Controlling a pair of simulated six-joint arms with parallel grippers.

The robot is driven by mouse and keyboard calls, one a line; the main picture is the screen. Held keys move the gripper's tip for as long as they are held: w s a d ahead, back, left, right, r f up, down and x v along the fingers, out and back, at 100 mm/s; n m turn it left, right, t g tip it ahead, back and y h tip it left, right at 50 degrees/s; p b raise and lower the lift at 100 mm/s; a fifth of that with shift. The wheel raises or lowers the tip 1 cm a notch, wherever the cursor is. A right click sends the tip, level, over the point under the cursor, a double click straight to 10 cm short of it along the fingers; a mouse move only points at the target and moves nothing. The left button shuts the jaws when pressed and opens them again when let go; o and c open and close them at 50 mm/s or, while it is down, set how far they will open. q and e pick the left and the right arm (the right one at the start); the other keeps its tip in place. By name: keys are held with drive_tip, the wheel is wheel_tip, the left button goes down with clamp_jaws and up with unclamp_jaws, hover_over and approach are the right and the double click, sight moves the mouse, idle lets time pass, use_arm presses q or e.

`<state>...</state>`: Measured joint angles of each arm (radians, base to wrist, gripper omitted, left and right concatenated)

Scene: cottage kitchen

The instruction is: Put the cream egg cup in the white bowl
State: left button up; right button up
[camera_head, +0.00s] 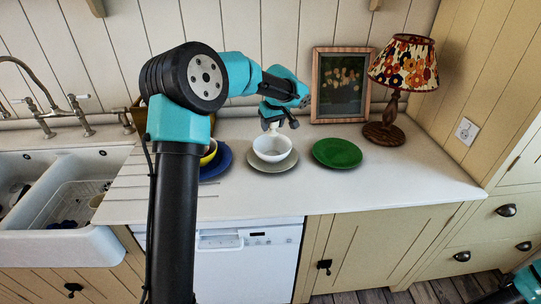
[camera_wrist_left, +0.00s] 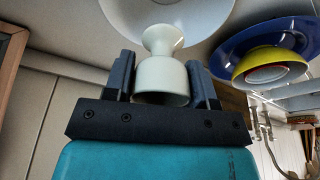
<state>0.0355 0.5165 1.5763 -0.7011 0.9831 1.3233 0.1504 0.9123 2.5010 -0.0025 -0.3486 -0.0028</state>
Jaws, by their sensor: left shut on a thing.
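The cream egg cup (camera_wrist_left: 160,78) is between the dark fingers of my left gripper (camera_wrist_left: 162,85), which is shut on it. In the head view, my left gripper (camera_head: 279,117) is above the white bowl (camera_head: 272,149), with the egg cup (camera_head: 271,128) partly hidden below it. The white bowl stands upright on a pale plate (camera_head: 285,166) on the worktop. The bowl's pale surface also fills the top of the left wrist view (camera_wrist_left: 185,14), beyond the cup. Whether the cup touches the bowl I cannot tell.
A green plate (camera_head: 337,153) lies right of the bowl. A blue plate (camera_head: 216,165) with a yellow bowl (camera_head: 209,153) is to the left, partly behind my arm. A lamp (camera_head: 386,130) and a framed picture (camera_head: 341,85) stand behind. The front worktop is clear; a sink (camera_head: 60,240) is left.

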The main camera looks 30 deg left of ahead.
sight(275, 128)
use_arm(q)
drive_tip(key=shift+f, duration=2.45)
drive_tip(key=shift+f, duration=2.5)
drive_tip(key=shift+f, duration=0.25)
drive_tip(key=o, duration=0.9)
drive_tip(key=shift+f, duration=0.1)
drive_tip(key=shift+o, duration=0.2)
drive_tip(key=v, duration=1.2)
drive_tip(key=shift+r, duration=0.4)
